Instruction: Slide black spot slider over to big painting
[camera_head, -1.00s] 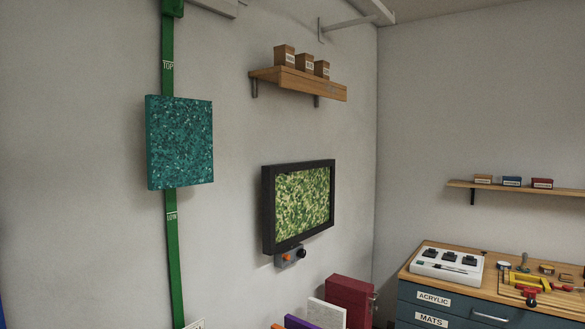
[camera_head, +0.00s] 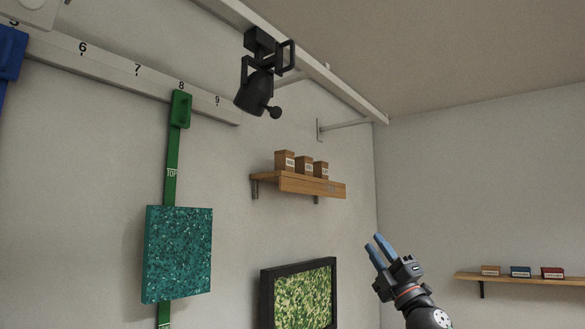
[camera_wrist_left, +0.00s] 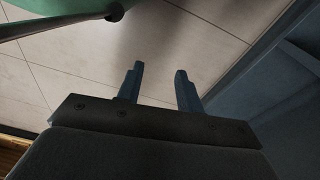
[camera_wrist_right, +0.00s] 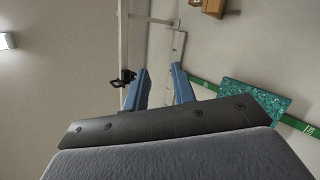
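The black spot slider (camera_head: 257,82) hangs from the pale overhead rail (camera_head: 300,62), with a loop handle on its right side. It also shows small in the right wrist view (camera_wrist_right: 124,78). A teal speckled painting (camera_head: 178,254) hangs on a green strap at lower left. A black-framed green painting (camera_head: 303,296) is cut off at the bottom edge. Which one is the big painting I cannot tell. My right gripper (camera_head: 373,243) is raised, open and empty, below and right of the spot, apart from it. My left gripper (camera_wrist_left: 159,70) is open and empty above the floor.
A wooden wall shelf (camera_head: 300,184) with 3 small boxes stands out between the spot and the framed painting. A numbered wall rail (camera_head: 137,78) carries the green strap and a blue slider (camera_head: 10,52). Another shelf (camera_head: 525,280) is at right. Space around my right gripper looks clear.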

